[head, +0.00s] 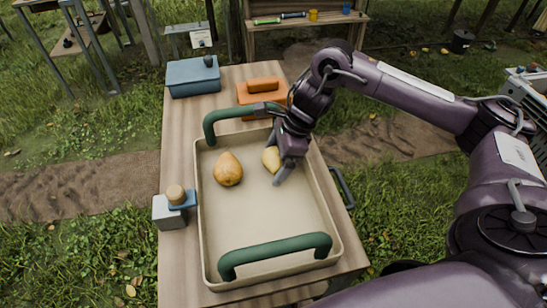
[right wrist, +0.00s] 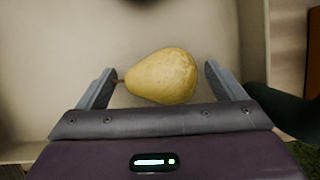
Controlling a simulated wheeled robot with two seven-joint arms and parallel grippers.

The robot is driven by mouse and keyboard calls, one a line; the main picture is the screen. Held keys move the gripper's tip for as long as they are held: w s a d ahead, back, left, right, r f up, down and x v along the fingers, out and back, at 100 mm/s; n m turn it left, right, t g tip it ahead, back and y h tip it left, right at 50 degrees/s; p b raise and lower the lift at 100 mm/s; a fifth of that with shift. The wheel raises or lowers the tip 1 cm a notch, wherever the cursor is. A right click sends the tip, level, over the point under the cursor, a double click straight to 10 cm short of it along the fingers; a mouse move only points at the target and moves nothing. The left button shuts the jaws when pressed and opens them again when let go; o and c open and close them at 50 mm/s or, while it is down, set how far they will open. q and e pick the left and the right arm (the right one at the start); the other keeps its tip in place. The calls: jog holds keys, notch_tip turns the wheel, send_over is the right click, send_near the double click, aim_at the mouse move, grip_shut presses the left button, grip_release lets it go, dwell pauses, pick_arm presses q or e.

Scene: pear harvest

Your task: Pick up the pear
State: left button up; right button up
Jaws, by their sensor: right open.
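Two yellow pears lie in a beige tray (head: 265,232) with green handles. The larger, browner pear (head: 228,170) is at the tray's upper left. The smaller pear (head: 270,159) is to its right, partly hidden by my right gripper (head: 280,176). In the right wrist view one pear (right wrist: 163,75) lies on its side, its stem to the left. My right gripper shows there too (right wrist: 160,85), open, with one finger at each side of the pear. A gap shows at the right finger; the stem is close to the left finger. My left gripper is not in view.
The tray stands on a wooden table (head: 183,130). A blue box (head: 193,78) and an orange case (head: 262,88) sit behind it. A grey-white block with a blue part and round knob (head: 168,213) is at its left. Most of the tray's front is clear.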

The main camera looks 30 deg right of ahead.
jog(key=c, duration=1.1)
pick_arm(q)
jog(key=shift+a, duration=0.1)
